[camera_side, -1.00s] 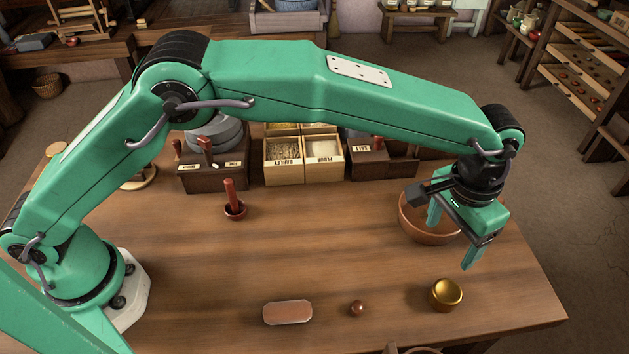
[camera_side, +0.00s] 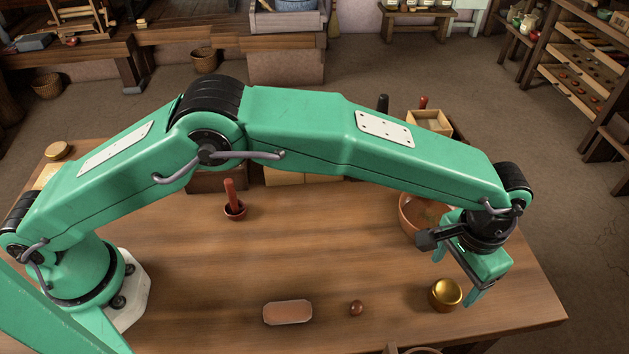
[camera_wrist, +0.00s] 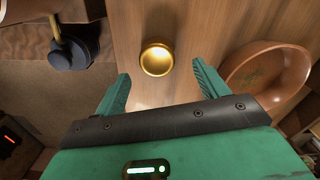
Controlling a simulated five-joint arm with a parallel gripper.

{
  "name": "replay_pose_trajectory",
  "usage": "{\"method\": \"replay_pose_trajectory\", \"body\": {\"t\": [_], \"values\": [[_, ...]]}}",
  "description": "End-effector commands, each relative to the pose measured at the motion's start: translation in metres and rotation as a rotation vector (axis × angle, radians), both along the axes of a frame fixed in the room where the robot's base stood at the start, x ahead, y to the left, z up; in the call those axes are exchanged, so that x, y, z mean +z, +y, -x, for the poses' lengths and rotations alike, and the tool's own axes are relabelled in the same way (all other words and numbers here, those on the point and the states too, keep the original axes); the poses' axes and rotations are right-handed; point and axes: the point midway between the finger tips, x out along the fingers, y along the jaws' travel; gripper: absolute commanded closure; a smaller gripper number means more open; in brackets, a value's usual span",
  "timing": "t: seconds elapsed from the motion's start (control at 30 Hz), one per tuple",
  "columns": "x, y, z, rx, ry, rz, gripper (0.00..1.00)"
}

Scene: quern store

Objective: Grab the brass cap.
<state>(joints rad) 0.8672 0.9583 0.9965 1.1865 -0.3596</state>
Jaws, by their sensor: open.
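The brass cap (camera_side: 445,294) is a round, shiny gold piece standing on the wooden table (camera_side: 200,300) near its front right. It also shows in the wrist view (camera_wrist: 157,58), beyond my fingertips and roughly centred between them. My gripper (camera_side: 455,283) is above and just behind the cap in the side view, pointing down. In the wrist view my gripper (camera_wrist: 162,78) has its two green fingers spread wide with nothing between them. No contact with the cap shows.
A brown bowl (camera_side: 411,216) stands behind my gripper, partly hidden by it. A small brown ball (camera_side: 356,308) and a flat reddish block (camera_side: 287,312) lie left of the cap. A red-handled piece in a small cup (camera_side: 235,208) stands further back. The table between is clear.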

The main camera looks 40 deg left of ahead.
Motion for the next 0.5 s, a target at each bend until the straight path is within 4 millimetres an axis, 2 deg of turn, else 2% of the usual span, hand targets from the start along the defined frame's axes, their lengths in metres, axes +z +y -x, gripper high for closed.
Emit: {"method": "replay_pose_trajectory", "body": {"t": [0.17, 0.5], "values": [[-0.006, -0.001, 0.001, 0.000, 0.001, -0.002, 0.27], [-0.042, -0.004, 0.002, 0.000, 0.001, -0.002, 0.27]]}}
